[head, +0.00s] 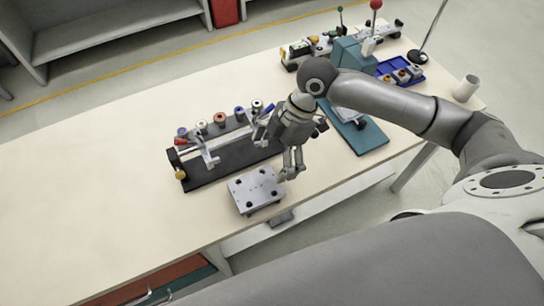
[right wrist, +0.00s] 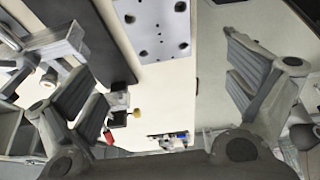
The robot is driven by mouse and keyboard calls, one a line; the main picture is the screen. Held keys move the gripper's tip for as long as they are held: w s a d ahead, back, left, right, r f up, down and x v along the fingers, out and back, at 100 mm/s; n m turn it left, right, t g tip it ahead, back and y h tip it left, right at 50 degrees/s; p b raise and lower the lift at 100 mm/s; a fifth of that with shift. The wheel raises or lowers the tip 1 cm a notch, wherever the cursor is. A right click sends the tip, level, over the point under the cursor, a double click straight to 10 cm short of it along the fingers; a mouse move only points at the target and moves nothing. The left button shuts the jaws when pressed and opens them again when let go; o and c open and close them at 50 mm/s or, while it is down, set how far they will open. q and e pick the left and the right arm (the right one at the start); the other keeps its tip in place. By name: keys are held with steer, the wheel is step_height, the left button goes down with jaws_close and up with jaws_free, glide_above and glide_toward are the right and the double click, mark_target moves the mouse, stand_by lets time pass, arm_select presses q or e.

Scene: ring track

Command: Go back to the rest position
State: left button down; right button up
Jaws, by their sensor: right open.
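My right gripper (head: 292,172) is above the front edge of the workbench, just right of a silver plate with dark holes or knobs (head: 257,189). In the right wrist view its two ridged fingers stand wide apart with nothing between them, so the right gripper (right wrist: 157,70) is open and empty. The plate (right wrist: 152,28) shows at the top of that view, beyond the fingers. My left gripper is in neither view.
A dark-based rail fixture (head: 208,175) with several coloured spools stands left of my right gripper. A teal press (head: 362,135) with a red knob, a blue tray (head: 415,84) and a white cup (head: 466,88) stand to the right. The bench's left part (head: 90,190) is clear.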

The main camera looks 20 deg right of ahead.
stand_by(0.3)
steer(key=m+t, duration=0.1)
steer(key=m, duration=0.1)
glide_above(272, 201)
steer(key=w+a, duration=0.2)
steer(key=w, duration=0.1)
steer(key=f, duration=0.3)
steer(key=shift+s+a+y, duration=0.1)
steer(key=shift+s+y, duration=0.15)
steer(key=shift+y, duration=0.05)
steer(key=s+a+m+t, duration=0.1)
steer(key=s+a+f+m, duration=0.1)
steer(key=m, duration=0.1)
steer(key=shift+s+a+f+t, duration=0.1)
steer(key=shift+s+f+t, duration=0.05)
steer(key=shift+f+t, duration=0.2)
steer(key=s+d+f+m+t+h, duration=0.1)
steer(key=s+d+f+m+h, duration=0.3)
steer(key=s+d+m, duration=0.6)
step_height(272, 201, down, 28)
steer(key=s+m+g, duration=0.1)
steer(key=s+d+f, duration=0.2)
steer(key=s+f, duration=0.5)
steer(key=s, duration=0.1)
steer(key=s+d+f+g+h+b, duration=0.1)
steer(key=s+f, duration=0.7)
steer(key=shift+s+d, duration=0.25)
steer(key=shift+d, duration=0.15)
